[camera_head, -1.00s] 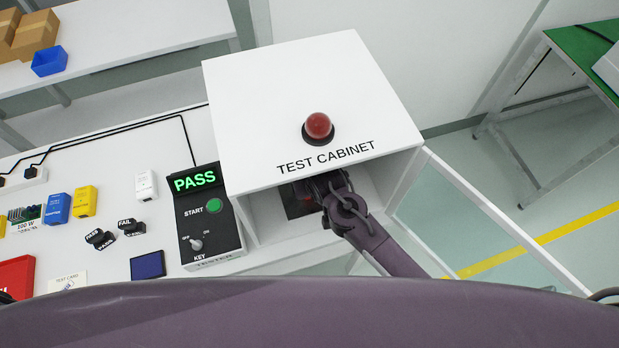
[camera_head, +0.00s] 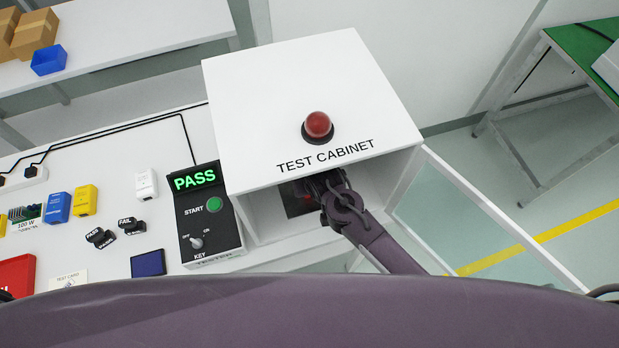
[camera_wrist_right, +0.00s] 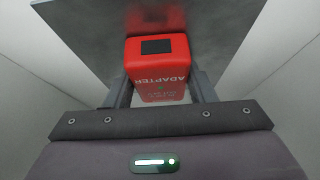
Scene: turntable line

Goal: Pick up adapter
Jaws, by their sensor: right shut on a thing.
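The red adapter (camera_wrist_right: 158,68) sits between the two fingers of my right gripper (camera_wrist_right: 160,92) in the right wrist view, its printed name upside down. The gripper is shut on it. A dark plate (camera_wrist_right: 85,40) lies just beyond the adapter. In the head view my right gripper (camera_head: 318,190) reaches inside the open test cabinet (camera_head: 300,105), and the cabinet's top partly hides it. Only a little red of the adapter shows there, beside the dark plate. I cannot tell whether the adapter still touches the plate. My left gripper is out of view.
The cabinet's glass door (camera_head: 470,215) stands open at the right. A tester (camera_head: 208,220) showing PASS stands left of the cabinet. The cabinet walls are close around my right gripper.

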